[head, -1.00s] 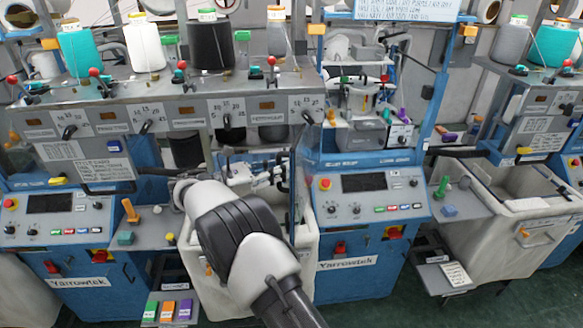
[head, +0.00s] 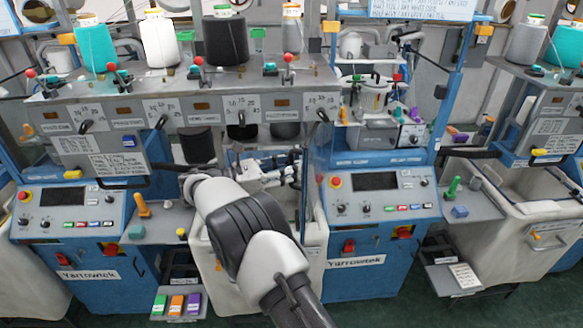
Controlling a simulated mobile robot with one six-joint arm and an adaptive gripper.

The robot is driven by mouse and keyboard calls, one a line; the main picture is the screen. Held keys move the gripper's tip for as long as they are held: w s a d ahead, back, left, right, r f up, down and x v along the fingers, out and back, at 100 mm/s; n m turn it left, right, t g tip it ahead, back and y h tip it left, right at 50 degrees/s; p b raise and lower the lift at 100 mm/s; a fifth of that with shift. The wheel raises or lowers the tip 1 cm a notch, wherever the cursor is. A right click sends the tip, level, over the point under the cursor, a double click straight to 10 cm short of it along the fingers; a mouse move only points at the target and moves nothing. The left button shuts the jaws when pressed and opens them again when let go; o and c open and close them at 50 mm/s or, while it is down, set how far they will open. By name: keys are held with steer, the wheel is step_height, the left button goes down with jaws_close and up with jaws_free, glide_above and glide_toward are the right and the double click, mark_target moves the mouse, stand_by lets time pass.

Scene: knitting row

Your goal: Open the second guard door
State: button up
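A clear guard door (head: 306,195) stands at the middle machine, left of its blue control cabinet. It is seen nearly edge-on, turned outward from the machine front. My white and black arm reaches up from the bottom centre to the opening beside this door. My gripper (head: 287,172) is at the opening, close to the door's left side. It is small and mixes with the machine parts behind it, so I cannot tell whether its fingers touch the door or are open. The door's handle cannot be made out.
A blue control cabinet (head: 378,260) stands right of the door and another (head: 88,285) at left. A grey shelf (head: 165,225) juts out left of my arm. A white bin (head: 535,225) stands at the right. Green floor (head: 430,315) is open in front.

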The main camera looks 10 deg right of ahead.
steer(key=v, duration=1.2)
steer(key=shift+r, duration=0.1)
stand_by(0.4)
